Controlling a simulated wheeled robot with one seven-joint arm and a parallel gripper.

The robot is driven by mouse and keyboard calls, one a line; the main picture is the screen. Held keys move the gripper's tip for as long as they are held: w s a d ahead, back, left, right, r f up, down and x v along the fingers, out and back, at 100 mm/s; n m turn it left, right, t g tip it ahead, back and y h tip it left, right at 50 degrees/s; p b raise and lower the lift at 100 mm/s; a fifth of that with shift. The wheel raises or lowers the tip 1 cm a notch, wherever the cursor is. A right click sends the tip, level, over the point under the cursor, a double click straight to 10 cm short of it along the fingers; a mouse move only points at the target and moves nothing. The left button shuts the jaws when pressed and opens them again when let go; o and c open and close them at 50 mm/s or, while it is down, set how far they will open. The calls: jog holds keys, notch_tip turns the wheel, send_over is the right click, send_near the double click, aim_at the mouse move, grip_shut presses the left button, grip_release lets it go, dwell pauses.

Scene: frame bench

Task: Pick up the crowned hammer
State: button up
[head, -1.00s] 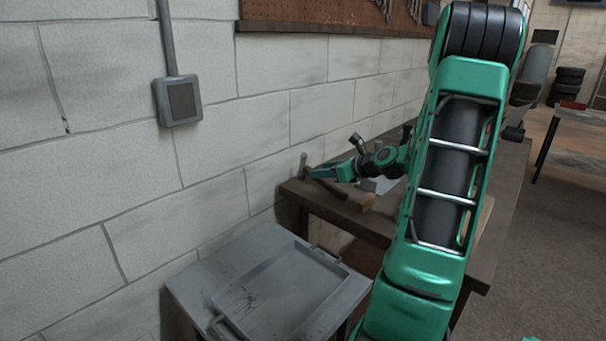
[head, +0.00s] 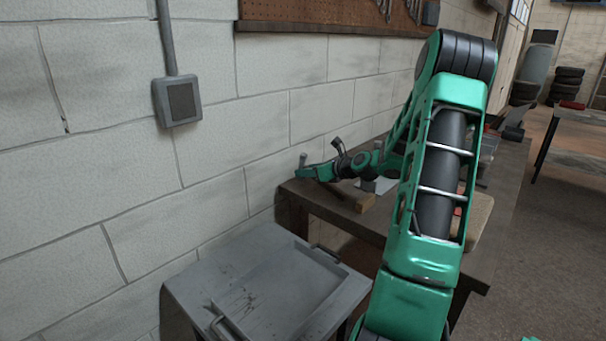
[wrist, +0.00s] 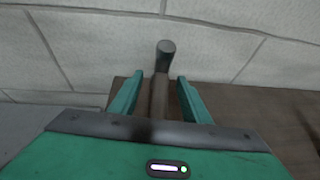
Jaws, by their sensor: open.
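A hammer with a dark grey metal head (wrist: 166,48) and a brown handle (wrist: 159,95) shows in the wrist view. My gripper (wrist: 157,85) is open, with one finger on each side of the handle and gaps showing between. The head lies beyond the fingertips, toward the wall. In the head view, the hammer's head (head: 303,158) rises at the bench's left end, close to my gripper (head: 304,172), which hides part of the handle. I cannot make out a crown on it.
The dark wooden bench (head: 330,210) stands along the white block wall (head: 240,140). A grey tray (head: 275,290) lies on a lower surface in front.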

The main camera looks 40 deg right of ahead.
jog(key=shift+x, duration=0.85)
grip_shut()
jog(key=shift+r, duration=0.2)
